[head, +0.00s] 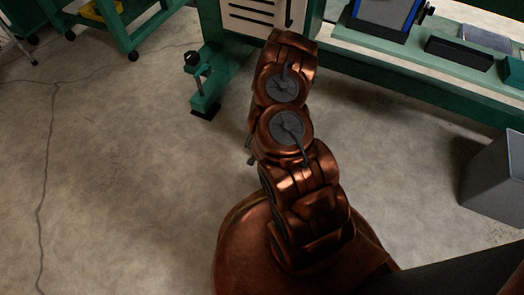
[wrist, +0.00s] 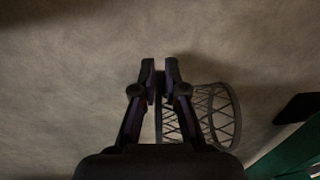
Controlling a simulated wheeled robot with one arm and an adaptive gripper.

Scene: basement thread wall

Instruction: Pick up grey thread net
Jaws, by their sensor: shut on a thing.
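The grey thread net (wrist: 220,115) is an open lattice basket shape in the wrist view, right of centre. It is dark in the shade and lies tilted on its side in the picture, with the pale floor behind it. My gripper (wrist: 160,75) is shut on its left rim, with the fingers close together on either side of that edge. Part of the net is hidden behind the right finger and the gripper body. In the head view my arm covers the gripper, and the net does not show.
A green bench (head: 440,95) with several items on it runs along the upper right. A green stand foot (head: 205,104) is left of my arm. A grey bin (head: 497,180) stands at right. The concrete floor (head: 120,180) at left is clear.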

